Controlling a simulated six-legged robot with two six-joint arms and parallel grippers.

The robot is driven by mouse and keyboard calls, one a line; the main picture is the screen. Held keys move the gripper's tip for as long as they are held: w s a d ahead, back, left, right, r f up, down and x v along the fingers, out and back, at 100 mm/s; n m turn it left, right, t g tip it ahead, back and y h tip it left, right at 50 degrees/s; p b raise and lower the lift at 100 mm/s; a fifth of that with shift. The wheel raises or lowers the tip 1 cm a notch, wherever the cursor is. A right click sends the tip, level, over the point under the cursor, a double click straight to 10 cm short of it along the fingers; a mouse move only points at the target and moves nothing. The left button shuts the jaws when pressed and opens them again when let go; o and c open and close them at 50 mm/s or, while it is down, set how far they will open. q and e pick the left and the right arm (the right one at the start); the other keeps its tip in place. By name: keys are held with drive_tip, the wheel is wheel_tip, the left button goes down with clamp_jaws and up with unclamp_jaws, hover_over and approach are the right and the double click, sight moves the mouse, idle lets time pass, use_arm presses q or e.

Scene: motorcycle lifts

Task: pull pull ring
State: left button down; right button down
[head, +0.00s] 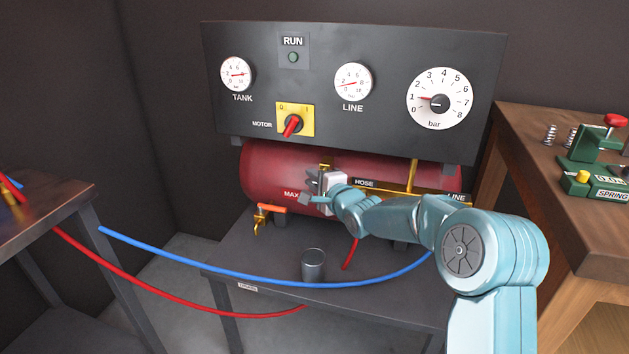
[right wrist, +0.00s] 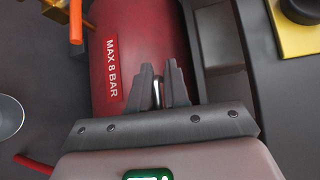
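The red tank (head: 272,168) lies on its side under the black gauge panel (head: 330,105); its "MAX 8 BAR" label shows in the right wrist view. My right gripper (head: 309,188) is at the front of the tank. In the right wrist view, its dark fingertips (right wrist: 159,88) are close together on either side of a small bright metal piece (right wrist: 156,93), likely the pull ring. I cannot tell if they press on it. The ring is not clear in the head view, where the gripper covers that spot. My left gripper is not in view.
A valve with an orange handle (head: 272,208) sits left of my gripper. A dark cup (head: 313,264) stands on the lower table. A blue hose (head: 260,278) and a red hose (head: 150,283) hang across the front. A wooden bench (head: 530,140) is at right, a dark table at left.

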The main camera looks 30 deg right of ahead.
drive_tip(key=shift+s+a+f, duration=0.2)
drive_tip(key=shift+s+a, duration=0.3)
drive_tip(key=shift+a, duration=0.1)
drive_tip(key=shift+f, duration=0.1)
drive_tip(key=c, duration=1.3)
unclamp_jaws()
drive_tip(key=shift+o, duration=0.2)
drive_tip(key=shift+d, duration=0.1)
drive_tip(key=s+a+r+p, duration=0.1)
drive_tip(key=s+r, duration=0.1)
drive_tip(key=s, duration=1.4)
drive_tip(key=shift+r+p, duration=0.2)
drive_tip(key=shift+p, duration=0.15)
drive_tip(key=shift+a, duration=0.1)
